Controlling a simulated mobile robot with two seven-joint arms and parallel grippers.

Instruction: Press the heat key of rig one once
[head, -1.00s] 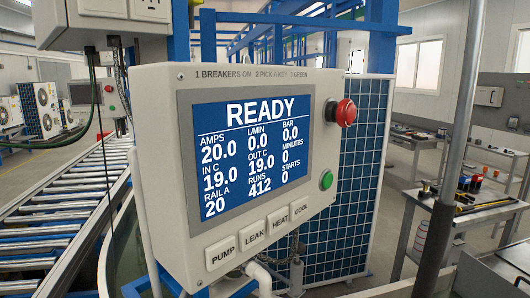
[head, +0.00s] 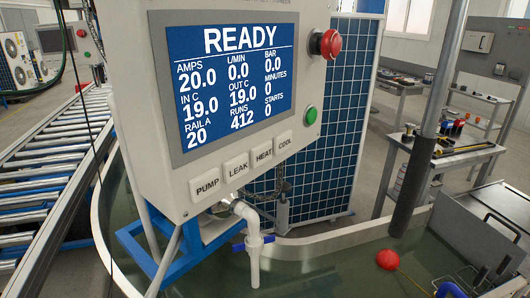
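The heat key (head: 262,154) is a pale key marked HEAT on the lower edge of the control box (head: 140,120) in the head view. It sits between the LEAK key (head: 237,165) and the COOL key (head: 285,145), with the PUMP key (head: 206,186) at the far left. The screen (head: 231,84) reads READY, with 20.0 amps, 412 runs and 0 starts. No rig number can be read on the box. Neither of my grippers is in view.
A red stop button (head: 327,43) and a green button (head: 310,115) are on the box's right side. A white tap (head: 254,245) hangs below, over a greenish tank with a red float (head: 388,259). A grey post (head: 425,150) stands right. Rollers (head: 58,165) run along the left.

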